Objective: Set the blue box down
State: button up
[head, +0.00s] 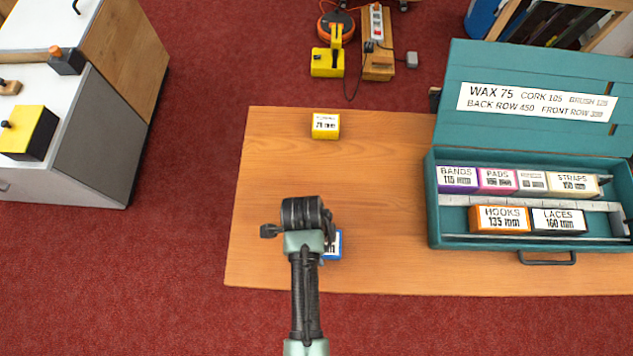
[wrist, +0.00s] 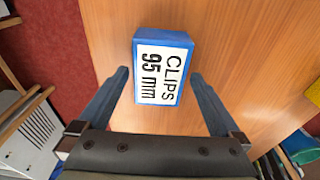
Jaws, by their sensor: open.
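The blue box (wrist: 163,68) has a white label reading CLIPS 95 mm. In the wrist view it is on the wooden table, between and just beyond the tips of my gripper (wrist: 160,85). The gripper's fingers are spread wide, with a gap on each side of the box. In the head view my gripper (head: 318,238) is over the table's front left part. It hides most of the blue box (head: 336,246), leaving only its right edge in view.
A yellow box (head: 326,126) stands at the back of the wooden table (head: 380,180). An open teal case (head: 436,215) on the right holds several labelled boxes. The table between the yellow box and the case is clear. A grey-and-white cabinet (head: 95,140) stands apart at left.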

notch_tip(320, 180, up, 10)
jog(key=a, duration=0.1)
jog(key=w+r+n+t, duration=0.4)
jog(key=w+r+t, duration=0.3)
jog(key=w+r, duration=0.65)
jog(key=w+r+n+t+y, duration=0.1)
jog(key=w+r+n+t, duration=0.3)
jog(key=r, duration=0.8)
jog(key=w+r+n+t, duration=0.2)
jog(key=w+r+t, duration=0.25)
jog(key=r, duration=0.65)
jog(key=s+r+n+t, duration=0.2)
jog(key=s+r+t, duration=0.2)
jog(key=r, duration=0.6)
jog(key=s+d+r+n+t, duration=0.1)
jog(key=s+r+n+t, duration=0.2)
jog(key=r, duration=0.8)
jog(key=s+r+n+t, duration=0.3)
jog(key=s+r+t, duration=0.2)
jog(key=r, duration=0.5)
jog(key=shift+s+d+r, duration=0.15)
jog(key=shift+s+r, duration=0.1)
jog(key=shift+r, duration=0.1)
jog(key=shift+f, duration=0.1)
